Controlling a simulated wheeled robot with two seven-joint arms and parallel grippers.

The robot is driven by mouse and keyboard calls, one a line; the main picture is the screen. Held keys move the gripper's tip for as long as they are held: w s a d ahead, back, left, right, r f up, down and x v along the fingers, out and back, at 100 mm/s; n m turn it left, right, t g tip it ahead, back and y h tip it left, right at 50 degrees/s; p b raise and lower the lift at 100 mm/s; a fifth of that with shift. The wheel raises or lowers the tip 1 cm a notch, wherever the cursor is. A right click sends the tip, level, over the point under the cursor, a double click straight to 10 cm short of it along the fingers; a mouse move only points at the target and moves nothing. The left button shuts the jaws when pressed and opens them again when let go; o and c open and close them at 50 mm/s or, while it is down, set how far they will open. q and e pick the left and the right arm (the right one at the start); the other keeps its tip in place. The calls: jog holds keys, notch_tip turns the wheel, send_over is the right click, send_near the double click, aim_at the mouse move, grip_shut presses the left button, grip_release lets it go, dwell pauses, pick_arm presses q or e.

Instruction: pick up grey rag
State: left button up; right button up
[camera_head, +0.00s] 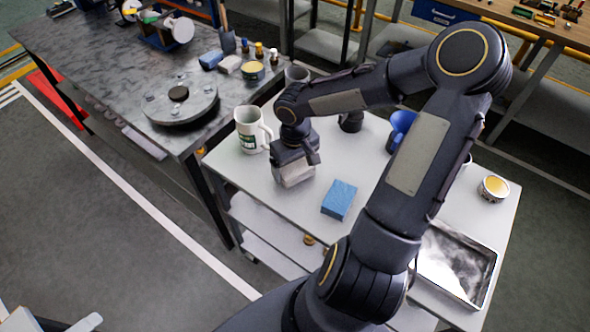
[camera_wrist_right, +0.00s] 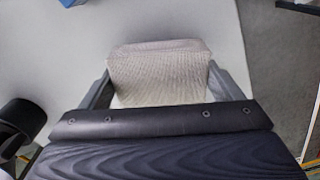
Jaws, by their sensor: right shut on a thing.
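The grey rag (camera_head: 294,175) is a light grey folded cloth block on the left part of the white cart top, under my right gripper (camera_head: 296,168). In the right wrist view the rag (camera_wrist_right: 160,72) shows a woven texture and sits between the two fingers of the right gripper (camera_wrist_right: 160,85), which are shut on its sides. I cannot tell whether the rag touches the cart top or is slightly above it. My left gripper is not in view.
A white mug (camera_head: 250,132) stands just left of the rag, and a blue block (camera_head: 339,199) lies to its right. A metal tray (camera_head: 455,265), an open can (camera_head: 493,188) and a blue funnel-like object (camera_head: 401,127) are farther right. A dark workbench (camera_head: 90,62) adjoins the cart.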

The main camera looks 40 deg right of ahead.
jog(key=w+d+r, duration=0.3)
jog(key=d+r, duration=0.7)
jog(key=d, duration=0.3)
jog(key=shift+w+d+r+b, duration=0.2)
jog(key=shift+w+d+b, duration=0.1)
jog(key=shift+w, duration=0.1)
